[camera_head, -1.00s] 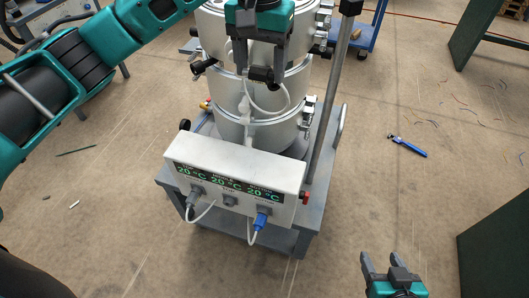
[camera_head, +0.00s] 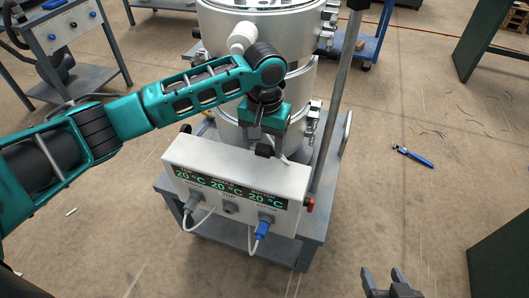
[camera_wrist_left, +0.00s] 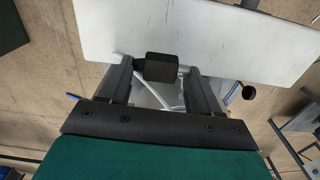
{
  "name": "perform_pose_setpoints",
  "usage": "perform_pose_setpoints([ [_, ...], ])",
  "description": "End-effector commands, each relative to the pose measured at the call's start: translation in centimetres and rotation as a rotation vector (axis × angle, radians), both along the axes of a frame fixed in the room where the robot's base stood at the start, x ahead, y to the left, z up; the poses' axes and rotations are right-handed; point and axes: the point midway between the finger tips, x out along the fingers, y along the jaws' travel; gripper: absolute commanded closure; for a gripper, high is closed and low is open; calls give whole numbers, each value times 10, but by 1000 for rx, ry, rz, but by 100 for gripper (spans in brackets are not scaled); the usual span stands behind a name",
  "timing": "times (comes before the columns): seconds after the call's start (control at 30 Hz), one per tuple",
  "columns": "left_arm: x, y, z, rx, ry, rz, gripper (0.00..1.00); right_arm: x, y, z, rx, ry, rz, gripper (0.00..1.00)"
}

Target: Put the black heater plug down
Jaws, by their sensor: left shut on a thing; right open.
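My left gripper (camera_head: 262,140) is shut on the black heater plug (camera_head: 264,151) just above the rear edge of the white control box (camera_head: 235,170). In the left wrist view the plug (camera_wrist_left: 161,67) sits between the fingertips, in front of the white box top (camera_wrist_left: 220,35). I cannot tell whether the plug touches the box. A white cable trails from it. On the box front, a grey plug (camera_head: 191,203) is at left, a blue plug (camera_head: 263,229) at right, and the middle socket (camera_head: 230,208) is empty. My right gripper (camera_head: 388,281) is open and empty at the bottom edge.
The steel barrel (camera_head: 225,70) stands behind the box on a grey cart (camera_head: 310,243), with a metal post (camera_head: 340,105) at its right. A blue tool (camera_head: 413,156) lies on the floor at right. Open floor surrounds the cart.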

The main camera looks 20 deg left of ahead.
Motion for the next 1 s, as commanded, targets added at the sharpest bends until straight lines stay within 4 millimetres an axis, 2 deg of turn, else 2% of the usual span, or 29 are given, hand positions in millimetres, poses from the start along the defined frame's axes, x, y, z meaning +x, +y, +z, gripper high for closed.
perform_pose_setpoints([
  [0.03, 0, 0, -12, 1, 2, 0, 67, 1, 1, -2, 2, -3, 2, 40],
  [0.1, 0, 0, -23, 1, 3, 0, 67, 3, 2, -2, 4, -4, 3, 40],
  [0.2, 0, 0, -30, 0, 1, 0, 67, 3, 2, -3, 4, 0, 4, 40],
  [0.6, 0, 0, -33, -1, 1, 0, 67, 4, 1, 1, 0, -3, 6, 40],
  [0.63, 0, 0, -33, -1, 0, 0, 34, 4, 1, 0, 0, -4, 6, 40],
  [0.87, 0, 0, -33, -1, 0, 0, 12, 4, 0, 0, -1, -6, 4, 40],
  [1.0, 0, 0, -33, -1, 0, 0, 12, 4, 0, -1, -2, -5, 3, 40],
])
